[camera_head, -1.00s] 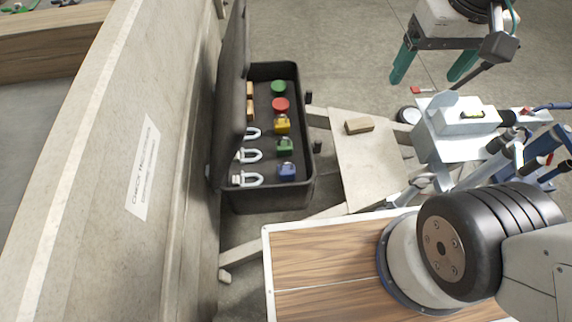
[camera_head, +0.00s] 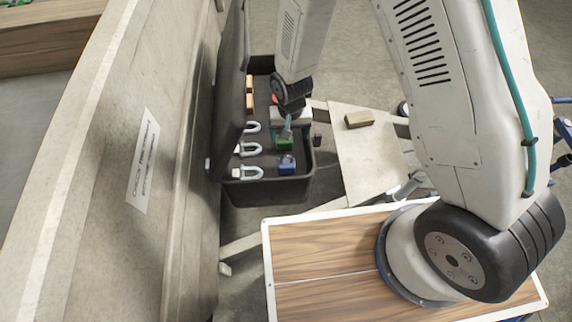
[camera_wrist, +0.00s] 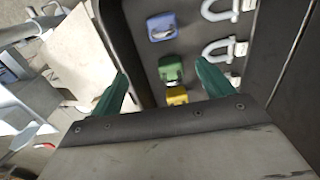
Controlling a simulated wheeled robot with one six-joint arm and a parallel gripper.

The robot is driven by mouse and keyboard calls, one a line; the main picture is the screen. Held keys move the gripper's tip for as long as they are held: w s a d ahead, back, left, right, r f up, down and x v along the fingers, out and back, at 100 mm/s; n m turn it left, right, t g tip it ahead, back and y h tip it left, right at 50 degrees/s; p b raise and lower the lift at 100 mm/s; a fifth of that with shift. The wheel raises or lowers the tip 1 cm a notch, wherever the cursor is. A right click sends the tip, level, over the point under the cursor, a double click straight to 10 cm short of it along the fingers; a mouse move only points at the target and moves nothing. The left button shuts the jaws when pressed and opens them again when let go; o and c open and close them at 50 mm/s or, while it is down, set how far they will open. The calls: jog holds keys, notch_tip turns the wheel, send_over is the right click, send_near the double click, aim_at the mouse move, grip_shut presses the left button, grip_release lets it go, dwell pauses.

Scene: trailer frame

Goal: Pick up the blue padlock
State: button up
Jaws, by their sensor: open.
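The blue padlock (camera_head: 286,164) sits at the near end of the black toolbox (camera_head: 262,192), beside a white shackle. In the wrist view the blue padlock (camera_wrist: 162,27) lies at the top, beyond my fingertips. The green padlock (camera_head: 283,142) is just behind it, and it also shows in the wrist view (camera_wrist: 171,69). My gripper (camera_head: 286,128) is over the toolbox, above or close to the green padlock. In the wrist view my gripper (camera_wrist: 160,82) has its two green fingers wide apart, with nothing held between them. The yellow padlock (camera_wrist: 177,96) is partly hidden by my gripper.
The toolbox lid (camera_head: 231,95) stands up on the left, beside a tall trailer wall (camera_head: 120,150). White shackles (camera_head: 248,149) and orange blocks (camera_head: 250,92) lie inside the box. A wooden block (camera_head: 359,119) rests on a pale board to the right.

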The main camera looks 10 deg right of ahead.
aim_at(287, 162)
jog(key=f, duration=0.5)
jog(key=s+a+f, duration=0.1)
jog(key=f, duration=0.3)
jog(key=s+f, duration=0.1)
jog(key=f, duration=0.4)
jog(key=shift+s+a+f, duration=0.15)
jog(key=shift+s+f, duration=0.05)
jog(key=shift+f, duration=0.1)
jog(key=c, duration=1.4)
